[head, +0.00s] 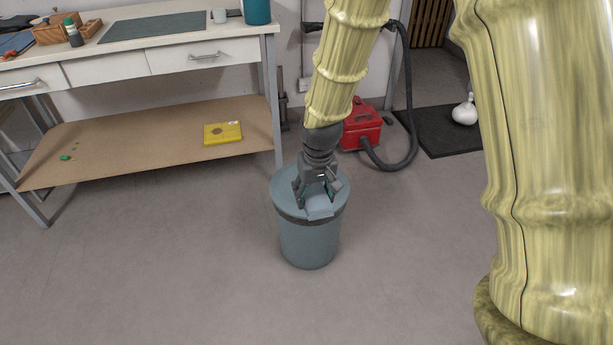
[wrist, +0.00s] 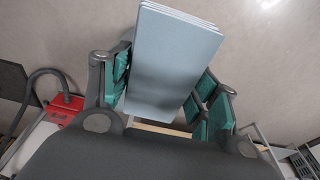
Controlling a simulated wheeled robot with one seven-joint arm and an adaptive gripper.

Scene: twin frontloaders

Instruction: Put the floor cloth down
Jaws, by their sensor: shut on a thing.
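My gripper (head: 317,194) is shut on the floor cloth (head: 319,208), a pale blue-grey folded pad. In the wrist view the cloth (wrist: 170,60) stands out flat between the green finger pads, with its folded layers showing at the far edge. In the head view the gripper and cloth overlap the top of a blue-grey round bin (head: 309,245). I cannot tell how high the cloth is over the bin or whether it touches it. The bin does not show clearly in the wrist view.
A workbench (head: 150,53) with a lower shelf (head: 150,138) stands at the left; a yellow item (head: 223,133) lies on that shelf. A red vacuum (head: 361,130) with a black hose is behind the bin. A dark mat (head: 440,137) lies at the back right. The floor in front is clear.

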